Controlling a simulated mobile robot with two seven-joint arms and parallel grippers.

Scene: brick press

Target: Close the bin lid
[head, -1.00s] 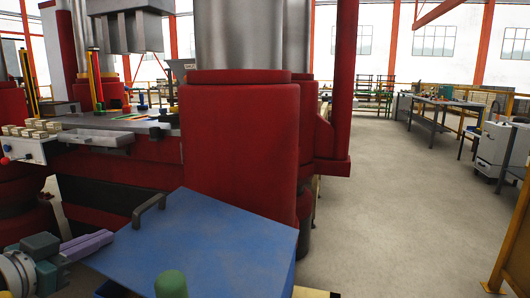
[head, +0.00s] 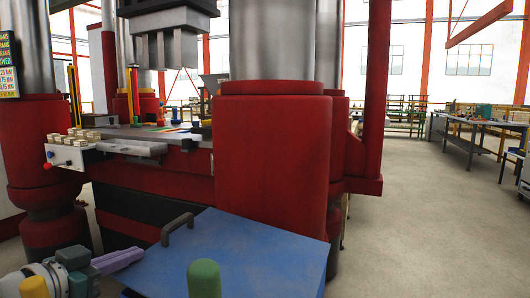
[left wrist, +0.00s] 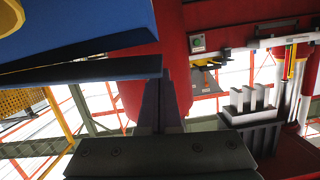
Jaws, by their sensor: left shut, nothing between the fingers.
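The bin lid (head: 255,250) is a flat blue panel with a dark handle (head: 178,229) at its far left edge, in the lower middle of the head view. It also shows at the upper left of the left wrist view (left wrist: 75,25), with a darker blue slab and a thin gap beneath it. My left gripper (head: 138,255), with purple fingers, is just left of the lid near the handle. Its fingers are together and empty, also in the left wrist view (left wrist: 166,85). I cannot tell whether it touches the lid. The bin's body is mostly hidden. My right gripper is not in view.
The red press (head: 270,165) stands close behind the lid. A white control box (head: 65,155) and a grey tray (head: 132,149) are on its left side. Open floor (head: 420,230) lies to the right, with a workbench (head: 480,130) farther back.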

